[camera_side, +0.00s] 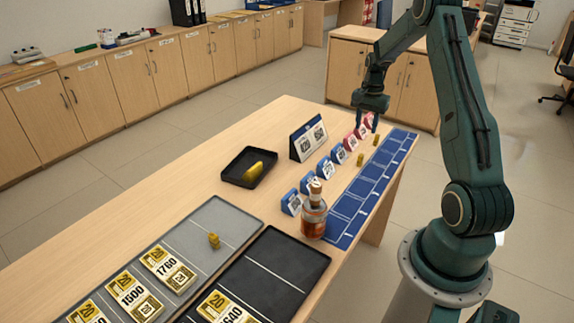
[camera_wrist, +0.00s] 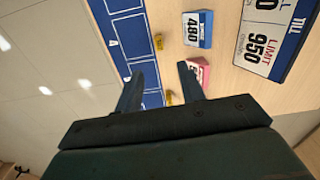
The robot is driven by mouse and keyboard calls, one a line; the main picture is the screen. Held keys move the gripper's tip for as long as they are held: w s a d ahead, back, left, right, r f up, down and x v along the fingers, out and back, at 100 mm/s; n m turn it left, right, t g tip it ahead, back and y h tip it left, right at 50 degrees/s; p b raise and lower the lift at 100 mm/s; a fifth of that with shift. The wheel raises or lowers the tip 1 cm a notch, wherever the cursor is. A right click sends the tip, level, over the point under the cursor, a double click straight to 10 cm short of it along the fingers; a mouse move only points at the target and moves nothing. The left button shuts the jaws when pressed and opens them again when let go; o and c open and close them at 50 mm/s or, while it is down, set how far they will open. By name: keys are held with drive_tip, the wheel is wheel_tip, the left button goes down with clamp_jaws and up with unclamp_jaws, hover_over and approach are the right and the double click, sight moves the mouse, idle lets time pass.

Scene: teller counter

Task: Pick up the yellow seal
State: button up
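Small yellow pieces stand near the blue strip at the counter's far end: one (camera_side: 376,140) close to my gripper (camera_side: 367,126), another (camera_side: 360,159) a little nearer. Another yellow piece (camera_side: 213,240) stands on the grey tray. I cannot tell which piece is the yellow seal. In the wrist view, one yellow piece (camera_wrist: 168,97) shows between the fingers of my gripper (camera_wrist: 158,82), and another yellow piece (camera_wrist: 158,41) lies beyond the fingertips. My gripper is open, with its fingers apart and empty, above the far end of the counter.
A row of blue and pink number cards (camera_side: 337,154) runs beside the blue marked strip (camera_side: 352,204). An amber bottle (camera_side: 313,223) stands at the near end. A black tray (camera_side: 233,180) holds a yellow object. Grey tray (camera_side: 187,236) and larger black tray (camera_side: 300,262) hold banknote packs.

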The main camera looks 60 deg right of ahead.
sight(361, 155)
drive_tip(key=shift+f, duration=3.95)
drive_tip(key=shift+a+f, duration=0.1)
drive_tip(key=shift+f, duration=2.5)
clamp_jaws()
